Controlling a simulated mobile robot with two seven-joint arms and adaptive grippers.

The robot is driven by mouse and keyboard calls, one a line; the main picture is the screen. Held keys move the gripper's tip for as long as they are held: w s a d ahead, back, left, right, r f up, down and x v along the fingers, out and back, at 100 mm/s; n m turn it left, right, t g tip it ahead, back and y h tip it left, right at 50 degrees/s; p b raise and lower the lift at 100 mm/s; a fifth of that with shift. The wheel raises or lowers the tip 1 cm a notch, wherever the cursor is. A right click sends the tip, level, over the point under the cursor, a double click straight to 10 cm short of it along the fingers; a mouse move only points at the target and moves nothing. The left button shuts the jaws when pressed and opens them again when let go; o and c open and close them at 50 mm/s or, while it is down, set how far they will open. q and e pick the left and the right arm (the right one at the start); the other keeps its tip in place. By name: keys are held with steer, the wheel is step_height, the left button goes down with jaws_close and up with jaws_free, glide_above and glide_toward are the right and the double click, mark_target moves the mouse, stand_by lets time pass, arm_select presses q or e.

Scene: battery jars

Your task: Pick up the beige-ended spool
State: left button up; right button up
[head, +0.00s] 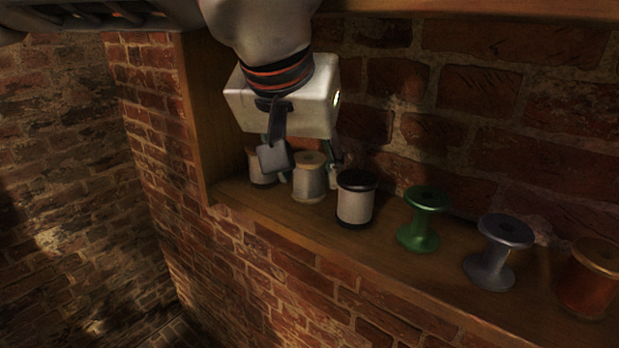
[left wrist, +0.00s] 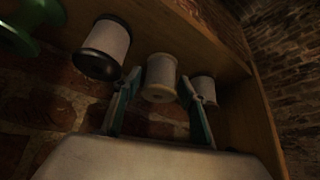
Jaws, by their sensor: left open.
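The beige-ended spool (head: 309,183) stands upright on a wooden shelf, with pale thread and light wooden ends. It also shows in the left wrist view (left wrist: 160,75), in the gap between my fingertips. My left gripper (head: 305,158) is open above and around its place, one finger on each side of it in the picture. In the left wrist view the open fingers (left wrist: 159,88) reach toward the spool's near end. I cannot tell whether either finger touches it. My right gripper is not in view.
A pale spool (head: 262,180) stands close on the left, partly behind a finger. A black-ended spool (head: 355,203) stands close on the right. Green (head: 419,220), grey (head: 490,255) and orange-brown (head: 585,285) spools follow along the shelf (head: 285,215). A brick wall (head: 480,90) backs it; a wooden side panel (head: 200,110) closes its left end.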

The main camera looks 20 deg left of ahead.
arm_select(q)
steer(key=shift+s+r, duration=0.1)
steer(key=c, duration=0.7)
